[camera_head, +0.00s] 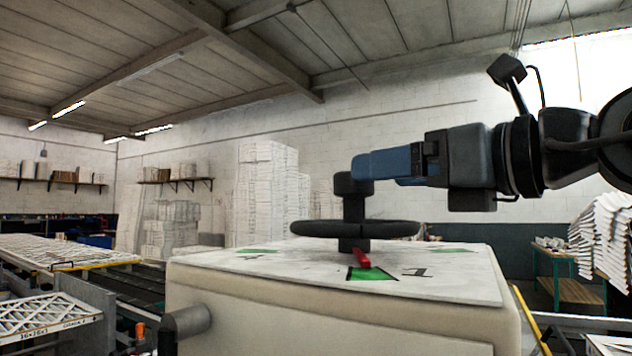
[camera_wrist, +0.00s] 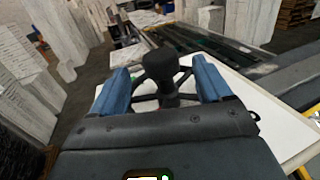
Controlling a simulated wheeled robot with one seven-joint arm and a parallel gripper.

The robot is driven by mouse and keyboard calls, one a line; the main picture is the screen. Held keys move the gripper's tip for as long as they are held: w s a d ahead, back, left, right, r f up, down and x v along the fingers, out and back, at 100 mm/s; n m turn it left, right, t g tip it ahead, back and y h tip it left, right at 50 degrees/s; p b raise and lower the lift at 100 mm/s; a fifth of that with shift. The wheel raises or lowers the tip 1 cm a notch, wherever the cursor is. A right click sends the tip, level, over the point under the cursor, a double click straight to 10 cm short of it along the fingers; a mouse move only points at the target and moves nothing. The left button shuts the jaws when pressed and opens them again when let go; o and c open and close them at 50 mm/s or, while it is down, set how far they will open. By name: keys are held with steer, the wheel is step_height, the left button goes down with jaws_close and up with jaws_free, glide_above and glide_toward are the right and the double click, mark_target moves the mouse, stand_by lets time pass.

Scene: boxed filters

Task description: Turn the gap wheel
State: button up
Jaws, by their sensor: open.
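The gap wheel (camera_head: 310,228) is a black handwheel lying flat on a short hub above a white-topped box (camera_head: 225,263). A black upright knob (camera_head: 353,184) stands up at the wheel. A red pointer (camera_head: 362,258) at the hub's foot points toward a green mark (camera_head: 372,274) on the box top. My gripper (camera_head: 362,166) has blue fingers and reaches in from the right at the knob's height. In the wrist view the knob (camera_wrist: 161,64) stands between the two spread fingers, and my gripper (camera_wrist: 160,85) is open. Whether a finger touches the knob, I cannot tell.
A conveyor (camera_head: 120,287) with framed filters (camera_head: 50,250) runs along the left. White stacks (camera_head: 268,190) stand behind the box. A shelf table (camera_head: 570,290) and a pile of white filters (camera_head: 600,235) are at the right. A grey cylinder (camera_head: 187,322) sticks out at the box's left front.

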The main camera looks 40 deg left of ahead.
mark_target(343, 176)
steer(key=a, duration=0.2)
steer(key=a+p, duration=0.1)
steer(key=a, duration=0.1)
steer(key=a+p, duration=0.1)
steer(key=a, duration=0.1)
steer(key=shift+w+a+r, duration=0.15)
steer(key=shift+w+a, duration=0.1)
steer(key=shift+a, duration=0.9)
steer(key=shift+c, duration=0.2)
steer(key=c, duration=1.4)
